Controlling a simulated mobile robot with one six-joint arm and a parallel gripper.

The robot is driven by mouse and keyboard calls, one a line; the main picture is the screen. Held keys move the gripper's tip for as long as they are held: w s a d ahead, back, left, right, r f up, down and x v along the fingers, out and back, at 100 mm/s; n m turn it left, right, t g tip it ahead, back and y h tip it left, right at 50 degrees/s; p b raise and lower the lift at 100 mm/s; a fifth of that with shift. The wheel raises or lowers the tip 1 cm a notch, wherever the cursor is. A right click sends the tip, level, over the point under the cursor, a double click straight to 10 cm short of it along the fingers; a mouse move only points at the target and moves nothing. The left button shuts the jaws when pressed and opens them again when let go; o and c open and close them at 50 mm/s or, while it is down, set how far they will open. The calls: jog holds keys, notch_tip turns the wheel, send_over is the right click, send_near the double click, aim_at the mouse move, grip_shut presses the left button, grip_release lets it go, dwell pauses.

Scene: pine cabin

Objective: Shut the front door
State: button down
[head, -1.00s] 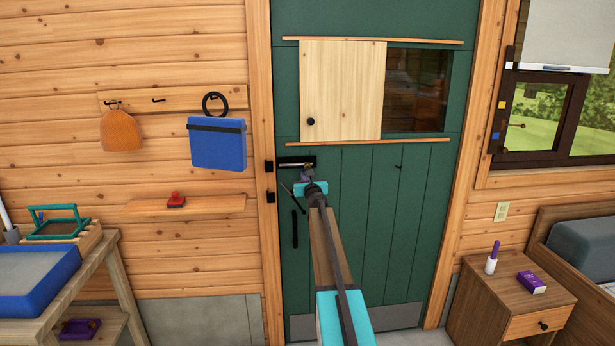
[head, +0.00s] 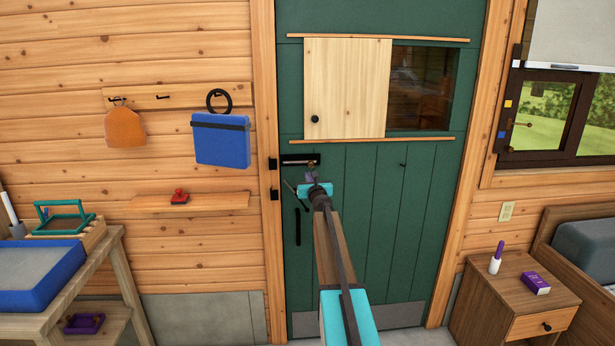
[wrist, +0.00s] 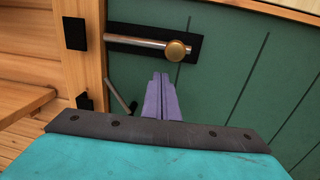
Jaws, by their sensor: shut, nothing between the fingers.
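The green front door (head: 370,215) stands in its pine frame (head: 264,110) and looks flush or nearly flush with it. Near its left edge is a slide bolt (head: 300,160), a metal rod with a brass knob on a black plate. In the wrist view, the bolt's rod (wrist: 140,42) ends short of a black keeper (wrist: 75,33) on the frame. My gripper (head: 312,178) is shut and empty. In the wrist view, its purple fingertips (wrist: 160,78) are together just below the brass knob (wrist: 176,50); I cannot tell whether they touch the door.
A black pull handle (head: 298,226) is lower on the door. A sliding wooden panel (head: 345,88) partly covers its window. A workbench (head: 75,285) stands at left, and a nightstand (head: 510,300) and bed (head: 590,240) at right. A small shelf (head: 190,201) is left of the door.

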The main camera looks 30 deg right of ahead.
jog(key=v, duration=1)
jog(key=shift+w+a+b, duration=0.15)
jog(key=shift+a+b, duration=0.1)
jog(key=shift+b, duration=0.1)
jog(key=shift+f, duration=0.15)
jog(key=shift+a, duration=0.1)
